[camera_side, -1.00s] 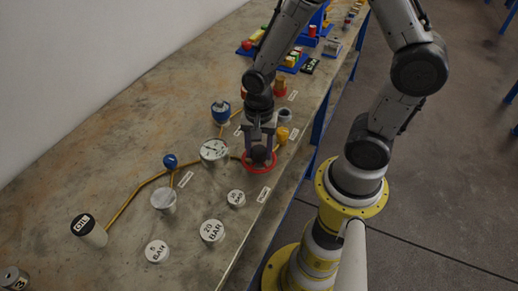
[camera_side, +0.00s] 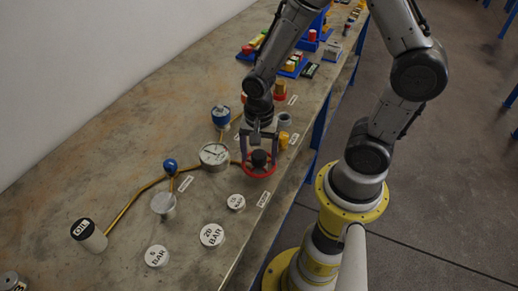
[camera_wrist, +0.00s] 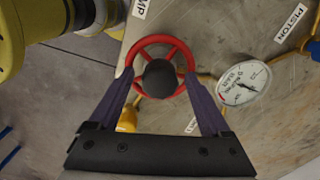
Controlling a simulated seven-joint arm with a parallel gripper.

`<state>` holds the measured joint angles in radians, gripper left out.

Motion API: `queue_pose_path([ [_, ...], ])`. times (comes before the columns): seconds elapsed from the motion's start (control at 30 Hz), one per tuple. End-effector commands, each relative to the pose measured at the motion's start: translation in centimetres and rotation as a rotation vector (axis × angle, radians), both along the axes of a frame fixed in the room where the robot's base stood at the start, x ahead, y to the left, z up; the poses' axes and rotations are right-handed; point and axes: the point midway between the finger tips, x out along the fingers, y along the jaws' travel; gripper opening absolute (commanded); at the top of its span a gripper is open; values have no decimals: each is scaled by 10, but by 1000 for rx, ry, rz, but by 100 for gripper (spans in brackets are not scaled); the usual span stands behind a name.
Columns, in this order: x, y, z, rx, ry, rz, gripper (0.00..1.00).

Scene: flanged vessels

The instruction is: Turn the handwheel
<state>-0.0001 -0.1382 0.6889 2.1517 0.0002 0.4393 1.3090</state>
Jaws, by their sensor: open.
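The red handwheel (camera_side: 259,170) lies at the near right part of the bench, with a dark round hub in its middle. My gripper (camera_side: 258,156) is over it, pointing down. In the wrist view the handwheel (camera_wrist: 142,48) shows its red rim and spokes around the dark hub. My gripper's two purple-grey fingers (camera_wrist: 162,88) are spread wide, one toward each side of the rim. Nothing is held between them. Whether the fingertips touch the rim cannot be told.
A round white gauge (camera_side: 214,155) stands left of the wheel, joined to yellow pipe (camera_side: 135,197). A yellow part (camera_side: 283,139) stands just behind the wheel. White discs marked BAR (camera_side: 212,235) and an OIL cylinder (camera_side: 90,235) stand nearer the front. The bench's right edge is close.

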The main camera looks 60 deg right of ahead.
Motion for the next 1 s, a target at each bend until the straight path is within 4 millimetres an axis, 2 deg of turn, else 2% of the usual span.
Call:
queue_pose_path([
  [0.17,1,0,15,0,-4,0,82],
  [0.5,1,0,86,0,-9,0,82],
  [0.7,1,0,120,0,-6,0,82],
  [0.83,1,0,133,0,-3,0,82],
  [1.0,0,0,138,0,-1,0,82],
])
